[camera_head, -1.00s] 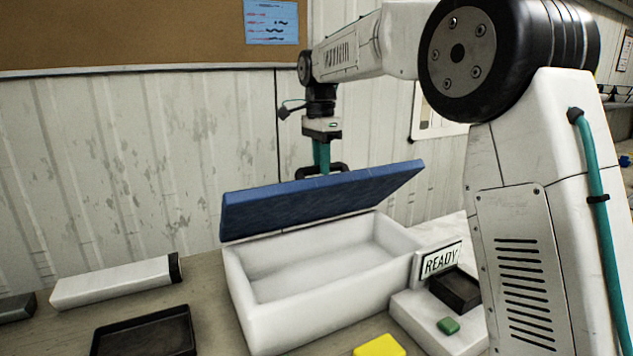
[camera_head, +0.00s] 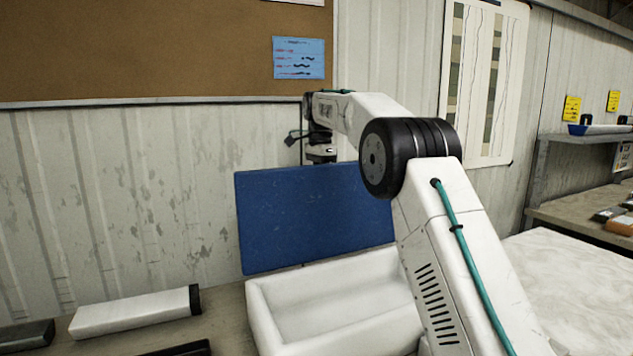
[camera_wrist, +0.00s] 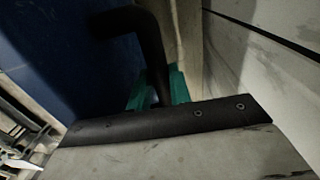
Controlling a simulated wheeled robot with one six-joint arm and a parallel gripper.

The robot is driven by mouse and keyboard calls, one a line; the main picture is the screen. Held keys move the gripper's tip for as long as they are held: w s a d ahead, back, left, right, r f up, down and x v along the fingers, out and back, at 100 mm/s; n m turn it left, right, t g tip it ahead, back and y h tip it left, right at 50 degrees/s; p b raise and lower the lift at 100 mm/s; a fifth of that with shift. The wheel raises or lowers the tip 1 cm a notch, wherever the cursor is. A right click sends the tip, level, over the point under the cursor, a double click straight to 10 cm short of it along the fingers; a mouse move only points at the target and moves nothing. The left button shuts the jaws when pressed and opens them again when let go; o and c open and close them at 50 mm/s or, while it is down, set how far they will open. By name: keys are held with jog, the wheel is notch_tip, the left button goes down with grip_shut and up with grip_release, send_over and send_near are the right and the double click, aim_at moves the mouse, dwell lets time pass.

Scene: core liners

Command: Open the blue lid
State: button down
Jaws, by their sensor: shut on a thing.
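The blue lid (camera_head: 310,220) stands nearly upright at the back edge of the white box (camera_head: 262,318), its broad face toward the head camera. The box is open at the top and looks empty where I can see in. In the wrist view the lid (camera_wrist: 48,55) is the dark blue surface at upper left, with its black handle (camera_wrist: 150,45) in front. My gripper (camera_wrist: 158,92) has teal fingers at the handle and is shut on it. In the head view the fingers and handle are hidden behind the lid; only my wrist shows above its top edge.
A long white block with a black end (camera_head: 130,312) lies left of the box, with a dark object (camera_head: 25,335) beyond it. A dark tray (camera_head: 185,350) shows at the bottom edge. The wall (camera_head: 120,200) is close behind the lid. My arm hides the box's right side.

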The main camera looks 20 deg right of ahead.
jog(key=shift+w+d+f, duration=0.1)
jog(key=shift+w+f, duration=0.25)
jog(key=shift+w, duration=0.3)
jog(key=c, duration=1.3)
grip_release()
jog(key=shift+f, duration=0.15)
notch_tip(320, 180, up, 8)
jog(key=shift+w, duration=0.2)
